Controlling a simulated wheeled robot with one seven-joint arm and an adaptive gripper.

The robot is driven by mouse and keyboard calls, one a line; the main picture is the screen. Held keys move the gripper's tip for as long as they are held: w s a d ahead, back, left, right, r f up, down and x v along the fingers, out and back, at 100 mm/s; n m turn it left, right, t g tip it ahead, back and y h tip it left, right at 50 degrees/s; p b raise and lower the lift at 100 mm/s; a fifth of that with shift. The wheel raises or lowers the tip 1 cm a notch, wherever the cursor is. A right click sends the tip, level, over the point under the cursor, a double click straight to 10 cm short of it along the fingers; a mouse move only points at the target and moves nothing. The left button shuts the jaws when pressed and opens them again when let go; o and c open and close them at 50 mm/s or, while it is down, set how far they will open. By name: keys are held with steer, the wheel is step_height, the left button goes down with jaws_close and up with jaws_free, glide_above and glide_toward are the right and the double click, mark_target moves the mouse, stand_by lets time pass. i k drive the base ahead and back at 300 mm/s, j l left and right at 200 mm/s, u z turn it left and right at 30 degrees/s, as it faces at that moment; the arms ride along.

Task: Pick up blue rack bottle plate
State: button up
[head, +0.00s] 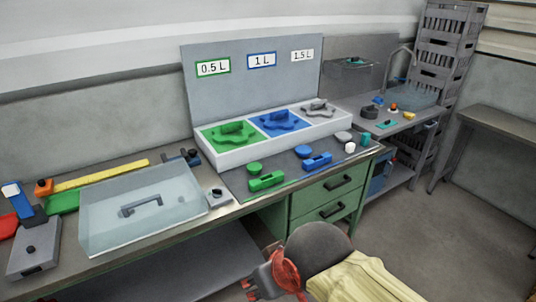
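The blue bottle plate (281,123) lies in the middle section of the white rack (232,157), under the "1 L" label (262,60). It has a lobed outline and a raised blue block on top. A green plate (230,135) lies to its left under "0.5 L", and a grey plate (319,109) to its right under "1.5 L". My gripper (262,284) is low in front of the bench, well apart from the rack. It is seen small and partly behind my wrist, so its opening is unclear. I see nothing held in it.
Green and blue handled blocks (267,181) (317,161) and round pieces lie on the dark mat before the rack. A clear cover (143,208) stands on the left bench. Green drawers (325,200) are below. A sink (408,95) is at right. Floor at lower right is free.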

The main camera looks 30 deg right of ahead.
mark_target(303, 151)
steer(key=i+l+z, duration=0.4)
steer(key=l, duration=0.2)
steer(key=i+l+z, duration=0.35)
steer(key=l, duration=0.2)
steer(key=i+l+z, duration=0.4)
steer(key=i+j, duration=0.05)
steer(key=i, duration=0.05)
